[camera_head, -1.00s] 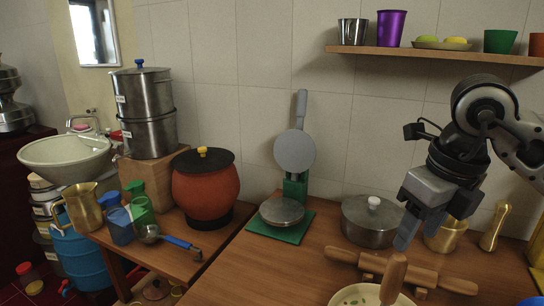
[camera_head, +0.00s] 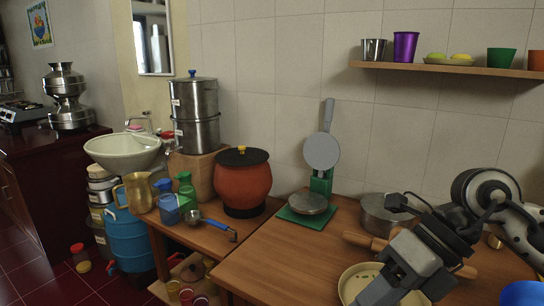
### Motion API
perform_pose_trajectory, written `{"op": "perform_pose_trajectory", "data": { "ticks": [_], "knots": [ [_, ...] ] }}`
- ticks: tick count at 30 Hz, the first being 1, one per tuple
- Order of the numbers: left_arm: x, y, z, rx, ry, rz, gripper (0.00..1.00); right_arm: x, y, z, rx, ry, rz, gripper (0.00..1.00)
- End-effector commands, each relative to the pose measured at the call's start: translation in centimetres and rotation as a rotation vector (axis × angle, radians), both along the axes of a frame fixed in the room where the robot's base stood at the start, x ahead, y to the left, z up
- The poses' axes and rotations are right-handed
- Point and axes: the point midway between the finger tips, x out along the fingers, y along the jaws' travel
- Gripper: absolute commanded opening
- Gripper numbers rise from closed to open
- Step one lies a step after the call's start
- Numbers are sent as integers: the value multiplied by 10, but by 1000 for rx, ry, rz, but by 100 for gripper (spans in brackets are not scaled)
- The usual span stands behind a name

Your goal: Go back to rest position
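My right gripper (camera_head: 378,289) is at the lower right, angled down and left above the cream bowl (camera_head: 350,280) on the wooden counter. Its fingertips are near the bottom edge of the picture, and I cannot tell whether they are apart or what is between them. My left gripper is not in view.
A press (camera_head: 308,203) with its round plate raised stands on the counter. An orange pot (camera_head: 242,187), a brass jug (camera_head: 137,191) and cups stand on the lower left table. A wall shelf (camera_head: 440,69) holds cups. The front left of the counter is clear.

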Motion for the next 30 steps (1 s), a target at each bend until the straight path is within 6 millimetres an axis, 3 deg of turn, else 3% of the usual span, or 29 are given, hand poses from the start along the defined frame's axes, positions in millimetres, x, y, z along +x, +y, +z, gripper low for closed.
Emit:
{"op": "perform_pose_trajectory", "data": {
  "ticks": [3,7,10,13,16,20,24,27,30],
  "knots": [
    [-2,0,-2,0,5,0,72,-22,50,0,307,127,33,50],
    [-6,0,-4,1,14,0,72,-33,95,23,765,327,-56,50],
    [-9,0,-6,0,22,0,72,-17,103,39,1118,509,-262,50],
    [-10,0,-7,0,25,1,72,14,86,29,1399,697,-578,50],
    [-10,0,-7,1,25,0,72,42,55,-20,1576,887,-989,50],
    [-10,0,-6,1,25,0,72,44,19,-113,1616,1103,-1515,50],
    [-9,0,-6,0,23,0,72,7,-3,-203,1501,1284,-1973,50],
    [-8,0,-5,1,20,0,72,-26,-10,-248,1389,1381,-2203,50],
    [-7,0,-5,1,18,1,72,-52,-12,-276,1291,1446,-2349,50]
  ]
}}
